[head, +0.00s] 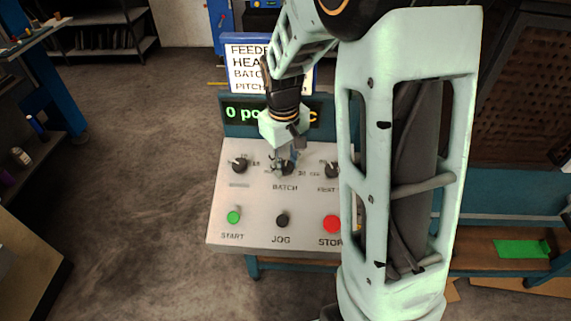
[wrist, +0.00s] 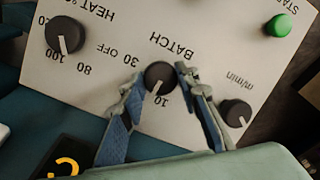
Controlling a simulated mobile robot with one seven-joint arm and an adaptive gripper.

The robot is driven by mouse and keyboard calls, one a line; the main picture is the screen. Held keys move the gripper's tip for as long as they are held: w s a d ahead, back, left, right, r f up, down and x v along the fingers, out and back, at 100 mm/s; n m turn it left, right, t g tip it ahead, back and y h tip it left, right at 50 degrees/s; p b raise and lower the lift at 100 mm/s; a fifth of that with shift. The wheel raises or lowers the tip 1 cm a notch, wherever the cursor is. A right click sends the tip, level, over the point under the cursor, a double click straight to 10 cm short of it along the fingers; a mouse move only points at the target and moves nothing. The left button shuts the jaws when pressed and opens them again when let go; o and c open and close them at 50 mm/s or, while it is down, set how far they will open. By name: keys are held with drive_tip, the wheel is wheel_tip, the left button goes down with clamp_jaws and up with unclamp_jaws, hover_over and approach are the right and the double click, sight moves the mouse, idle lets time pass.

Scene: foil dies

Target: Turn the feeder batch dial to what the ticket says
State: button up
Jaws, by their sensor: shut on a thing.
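The batch dial (wrist: 160,76) is a round black knob with a white pointer line, above the word BATCH on the panel in the head view. In the wrist view, which shows the panel upside down, its pointer is towards the lower edge, near the 10 mark; 30 and OFF are printed to its left. My gripper (head: 283,165) is over this dial, its blue-grey fingers closed on both sides of the knob. The ticket (head: 243,64) is a white sheet with a blue edge behind the panel. Its lines start FEEDE, HEA, BATC and PITCH; my arm hides their right part, including any values.
The heat dial (wrist: 66,35) and the m/min dial (wrist: 235,112) flank the batch dial. Below are the green START (head: 234,217), black JOG (head: 282,220) and red STOP (head: 332,224) buttons. A green-lettered display (head: 240,113) is partly hidden. Open floor lies left.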

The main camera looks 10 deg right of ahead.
sight(290, 173)
drive_tip(key=m+y+b, duration=0.1)
drive_tip(key=m, duration=0.3)
drive_tip(key=shift+m+t, duration=0.3)
idle(0.3)
drive_tip(key=o, duration=1.2)
drive_tip(key=shift+c, duration=0.2)
wheel_tip(290, 173, up, 12)
drive_tip(key=s, duration=0.1)
drive_tip(key=shift+s+d, duration=0.25)
drive_tip(key=shift+s, duration=0.1)
